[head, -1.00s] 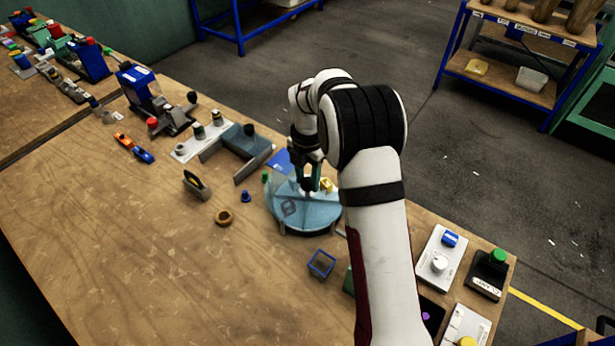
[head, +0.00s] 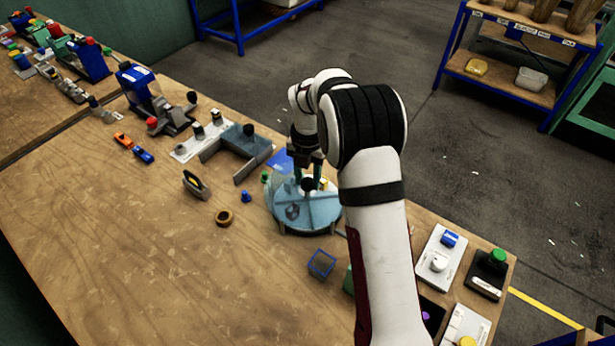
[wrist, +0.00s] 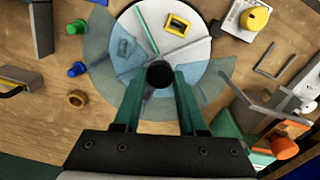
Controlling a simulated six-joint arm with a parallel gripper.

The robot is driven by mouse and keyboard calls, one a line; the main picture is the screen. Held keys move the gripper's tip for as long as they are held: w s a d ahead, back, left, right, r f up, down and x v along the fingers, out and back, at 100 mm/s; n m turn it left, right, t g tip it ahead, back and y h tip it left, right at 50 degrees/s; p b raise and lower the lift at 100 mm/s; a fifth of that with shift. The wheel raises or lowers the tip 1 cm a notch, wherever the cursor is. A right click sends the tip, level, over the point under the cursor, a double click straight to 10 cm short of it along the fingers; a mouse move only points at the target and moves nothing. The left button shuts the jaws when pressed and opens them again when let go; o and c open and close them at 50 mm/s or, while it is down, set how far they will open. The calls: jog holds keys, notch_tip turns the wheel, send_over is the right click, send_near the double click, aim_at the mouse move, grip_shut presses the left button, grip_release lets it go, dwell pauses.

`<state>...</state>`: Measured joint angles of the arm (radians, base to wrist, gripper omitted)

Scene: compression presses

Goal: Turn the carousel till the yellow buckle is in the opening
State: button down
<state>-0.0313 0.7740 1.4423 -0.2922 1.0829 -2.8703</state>
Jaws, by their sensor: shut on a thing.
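The carousel (head: 325,210) is a round pale disc with raised dividers and a translucent bluish cover over part of it. It also shows in the wrist view (wrist: 200,55). The yellow buckle (wrist: 177,25) lies on the disc's far side, just right of a green divider (wrist: 147,30), on a pale part that looks uncovered. A grey buckle-like shape (wrist: 125,47) is left of that divider. My gripper (wrist: 160,76) points down with its green fingers shut on the black central knob (wrist: 160,72). In the head view the yellow buckle (head: 323,183) is small beside my gripper (head: 308,182).
A blue peg (head: 246,196) and brown ring (head: 224,217) lie left of the carousel. A blue open frame (head: 321,263) is in front. A grey angled fixture (head: 245,145) stands behind left. Panels with knobs (head: 439,262) are at right.

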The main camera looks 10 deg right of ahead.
dwell(0.3)
jog(key=shift+c, duration=2.3)
grip_release()
notch_tip(320, 180, up, 12)
